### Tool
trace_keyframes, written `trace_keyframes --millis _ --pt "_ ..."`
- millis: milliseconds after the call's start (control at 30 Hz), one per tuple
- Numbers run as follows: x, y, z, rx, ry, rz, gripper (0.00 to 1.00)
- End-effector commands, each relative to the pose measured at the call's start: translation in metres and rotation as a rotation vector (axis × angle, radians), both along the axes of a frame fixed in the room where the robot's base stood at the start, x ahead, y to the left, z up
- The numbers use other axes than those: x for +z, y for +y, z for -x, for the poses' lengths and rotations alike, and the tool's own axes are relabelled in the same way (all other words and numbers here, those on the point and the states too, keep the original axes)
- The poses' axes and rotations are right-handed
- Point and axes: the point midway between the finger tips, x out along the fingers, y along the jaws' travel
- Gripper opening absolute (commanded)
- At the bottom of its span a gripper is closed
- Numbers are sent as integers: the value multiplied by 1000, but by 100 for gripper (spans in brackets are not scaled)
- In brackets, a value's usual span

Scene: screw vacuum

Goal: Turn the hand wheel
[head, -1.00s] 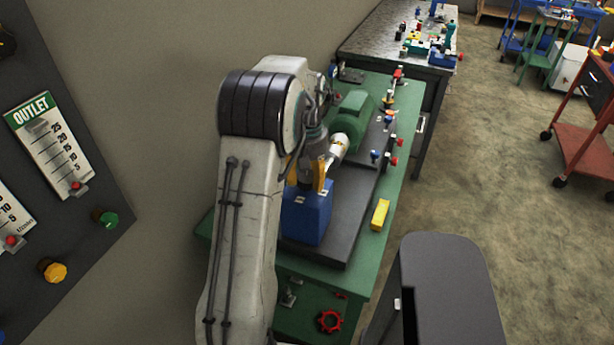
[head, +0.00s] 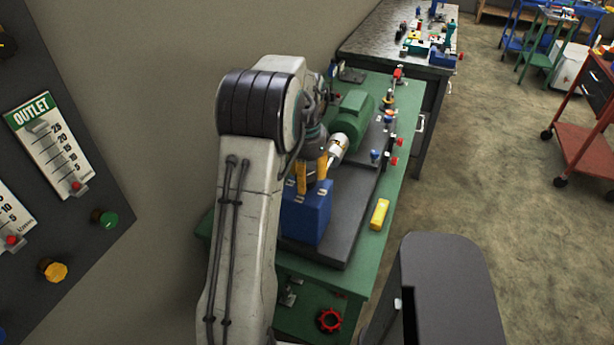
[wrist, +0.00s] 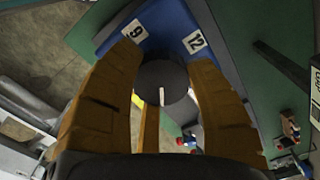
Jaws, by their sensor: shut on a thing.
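A dark round hand wheel (wrist: 160,82) with a white mark shows between my fingers in the wrist view.
The block stands on a dark plate on the green bench (head: 352,265). A green motor (head: 354,110) with a pale shaft lies behind. A yellow block (head: 380,214) lies at the right edge.

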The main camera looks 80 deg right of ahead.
Motion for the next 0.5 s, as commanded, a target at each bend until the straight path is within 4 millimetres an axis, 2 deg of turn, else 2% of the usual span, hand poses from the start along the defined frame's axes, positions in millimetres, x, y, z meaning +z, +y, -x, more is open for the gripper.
trace_keyframes --millis 33,500 --pt "-3 5 -2 -43 -1 -20 18" --pt "-3 3 -5 -484 2 -21 18"
